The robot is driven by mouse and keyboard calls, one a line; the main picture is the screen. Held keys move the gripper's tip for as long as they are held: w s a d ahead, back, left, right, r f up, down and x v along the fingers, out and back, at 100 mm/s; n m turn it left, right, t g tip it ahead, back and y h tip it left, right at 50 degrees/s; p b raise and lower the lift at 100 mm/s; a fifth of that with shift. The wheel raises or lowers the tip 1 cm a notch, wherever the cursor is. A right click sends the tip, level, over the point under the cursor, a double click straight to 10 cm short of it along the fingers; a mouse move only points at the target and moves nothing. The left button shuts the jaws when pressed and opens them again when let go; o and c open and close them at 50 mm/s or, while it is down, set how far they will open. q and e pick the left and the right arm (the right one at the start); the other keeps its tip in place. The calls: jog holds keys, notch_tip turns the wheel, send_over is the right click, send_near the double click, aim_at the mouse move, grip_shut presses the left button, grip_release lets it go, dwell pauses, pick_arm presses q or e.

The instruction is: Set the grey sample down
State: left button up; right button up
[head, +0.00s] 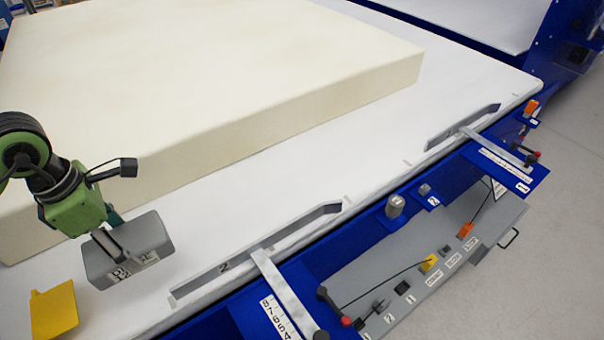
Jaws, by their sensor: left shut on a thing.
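The grey sample (152,232) is a block with rounded edges and a black-and-white printed label on its front side. It is over the white table top (235,215) at the lower left of the head view, near the front side of the big cream foam block. My left gripper (118,245) comes down from the left and is shut on the grey sample. I cannot tell whether the sample's underside touches the table. My right gripper is not in view.
The large cream foam block (230,70) fills the upper left. A yellow piece (54,311) is at the lower left. Grey gauge brackets marked with numbers (255,250) line the table's front edge. A grey control panel (430,260) with knobs is below. White table between foam and brackets is clear.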

pick_arm(q)
jog(key=shift+w+d, duration=0.25)
jog(key=shift+w, duration=0.05)
jog(key=w+d+f+p, duration=0.1)
jog(key=w+d+f, duration=0.1)
jog(key=w+f, duration=0.1)
jog(key=w+d+f+p, duration=0.2)
jog(key=w+f, duration=0.1)
jog(key=w, duration=0.1)
jog(key=w+d+f+p, duration=0.1)
jog(key=w+d+f, duration=0.2)
jog(key=shift+w+p, duration=0.2)
jog(key=shift+p, duration=0.1)
jog(key=shift+w+d+f, duration=0.15)
jog(key=shift+w+f, duration=0.1)
jog(key=shift+f, duration=0.1)
notch_tip(320, 180, down, 3)
jog(key=shift+p, duration=0.9)
jog(key=shift+f+b, duration=0.35)
jog(key=o, duration=1)
jog(key=shift+r, duration=0.1)
